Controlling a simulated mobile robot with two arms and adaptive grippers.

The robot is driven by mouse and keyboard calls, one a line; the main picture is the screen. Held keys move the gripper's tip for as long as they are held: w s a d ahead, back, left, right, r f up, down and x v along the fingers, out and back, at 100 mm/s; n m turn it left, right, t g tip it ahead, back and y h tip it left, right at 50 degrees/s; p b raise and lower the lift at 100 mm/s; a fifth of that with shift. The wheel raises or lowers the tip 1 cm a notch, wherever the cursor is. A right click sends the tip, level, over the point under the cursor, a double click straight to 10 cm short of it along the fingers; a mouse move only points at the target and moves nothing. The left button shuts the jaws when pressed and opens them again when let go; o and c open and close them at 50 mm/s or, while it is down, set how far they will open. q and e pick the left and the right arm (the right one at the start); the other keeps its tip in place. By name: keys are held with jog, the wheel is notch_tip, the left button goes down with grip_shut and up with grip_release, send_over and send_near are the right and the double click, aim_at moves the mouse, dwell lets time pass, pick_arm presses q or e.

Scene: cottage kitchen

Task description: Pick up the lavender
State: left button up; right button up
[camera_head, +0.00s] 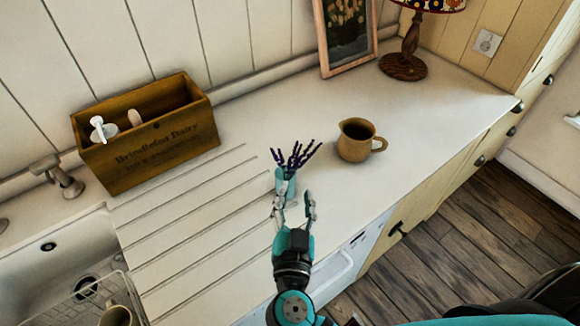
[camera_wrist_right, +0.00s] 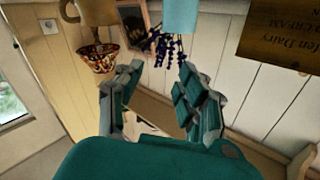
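The lavender (camera_head: 296,156) is a bunch of dark purple sprigs in a small light teal vase (camera_head: 286,183) on the white counter. In the right wrist view the picture is turned over: the lavender (camera_wrist_right: 168,46) hangs below the teal vase (camera_wrist_right: 181,16), just beyond the fingertips. My right gripper (camera_head: 294,205) is open and empty, on the near side of the vase, with its fingers pointing at it. Its spread fingers also show in the right wrist view (camera_wrist_right: 159,76). I cannot tell whether a fingertip touches the vase. My left gripper is not in view.
A brown jug (camera_head: 356,140) stands close to the right of the lavender. A wooden box (camera_head: 150,145) stands back left, beside the sink (camera_head: 40,268). A picture frame (camera_head: 346,35) and a lamp (camera_head: 404,62) are at the back. The grooved counter left of the vase is clear.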

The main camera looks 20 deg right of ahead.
aim_at(295, 161)
jog(key=p+x, duration=0.2)
jog(key=x, duration=0.8)
jog(key=shift+w+f, duration=0.1)
jog(key=shift+w, duration=0.3)
jog(key=shift+w+d+f, duration=0.1)
jog(key=shift+w, duration=0.2)
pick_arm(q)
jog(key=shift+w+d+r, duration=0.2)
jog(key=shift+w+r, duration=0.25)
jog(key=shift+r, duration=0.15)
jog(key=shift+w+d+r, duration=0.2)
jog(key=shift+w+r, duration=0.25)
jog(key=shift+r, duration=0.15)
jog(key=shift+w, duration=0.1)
pick_arm(e)
jog(key=shift+s, duration=0.1)
jog(key=shift+c, duration=0.2)
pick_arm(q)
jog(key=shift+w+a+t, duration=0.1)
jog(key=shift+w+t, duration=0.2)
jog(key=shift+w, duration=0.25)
pick_arm(e)
grip_shut()
